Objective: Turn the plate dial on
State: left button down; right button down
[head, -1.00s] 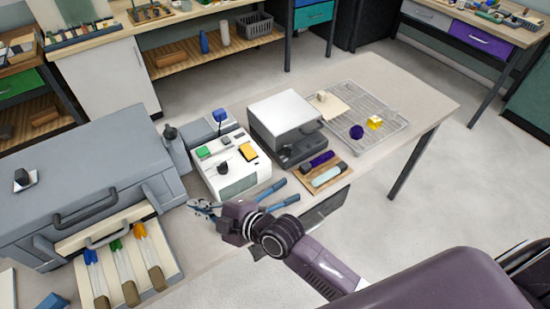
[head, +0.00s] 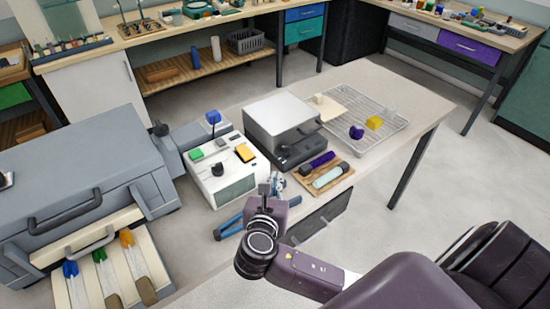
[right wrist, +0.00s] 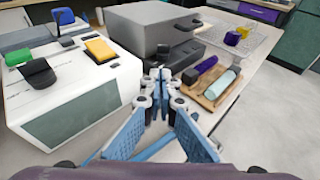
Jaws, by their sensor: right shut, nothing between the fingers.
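A white device (head: 222,181) stands on the near table, with a black knob (head: 217,169) on its top; this knob looks like the dial. It also shows in the right wrist view as a black knob (right wrist: 36,73) at the left. I cannot read its setting. My right gripper (head: 275,184) is shut and empty, to the right of the white device and apart from the knob. In the right wrist view its fingertips (right wrist: 159,76) are together, pointing at the grey box. My left gripper is not in view.
The white device also carries a green block (head: 196,154) and a yellow block (head: 245,153). A grey box (head: 283,121) stands behind my gripper. A wooden tray (head: 344,172) with purple and pale cylinders lies right of it. A wire rack (head: 385,108) holds small blocks. An open drawer (head: 75,294) is at left.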

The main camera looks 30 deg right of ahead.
aim_at(284, 149)
jog(key=x, duration=0.4)
jog(key=p+x, duration=0.1)
jog(key=x, duration=0.4)
jog(key=r+p+x, duration=0.1)
jog(key=x, duration=0.3)
jog(key=shift+w+d+f, duration=0.1)
jog(key=shift+w+d, duration=0.2)
jog(key=shift+d, duration=0.05)
jog(key=shift+w, duration=0.1)
